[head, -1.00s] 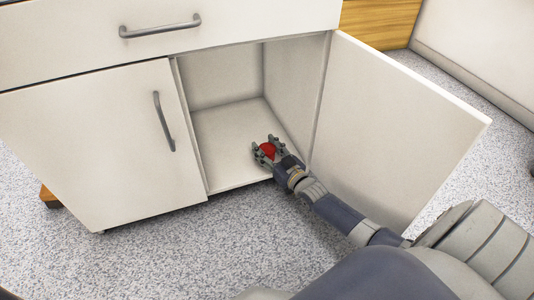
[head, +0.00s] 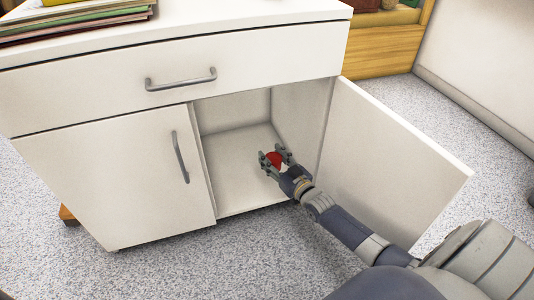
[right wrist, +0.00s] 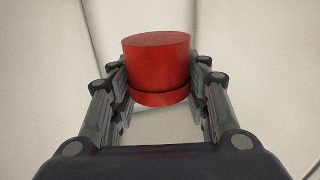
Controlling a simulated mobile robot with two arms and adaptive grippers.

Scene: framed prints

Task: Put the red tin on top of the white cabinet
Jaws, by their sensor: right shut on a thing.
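The red tin (head: 274,159) is between the fingers of my right gripper (head: 275,161), at the open right compartment of the white cabinet (head: 90,180). In the right wrist view the red tin (right wrist: 156,68) stands upright between both fingers of the right gripper (right wrist: 160,95), which is shut on it. Whether the tin touches the compartment floor is hard to tell. Part of the cabinet's top (head: 225,22) shows at the upper edge of the head view. My left gripper is not in view.
The open cabinet door (head: 390,160) stands to the right of my right arm. A stack of folders (head: 75,22) lies on the left of the cabinet top. The closed left door (head: 120,190) and drawer (head: 240,75) have grey handles. A wooden unit (head: 385,50) stands behind.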

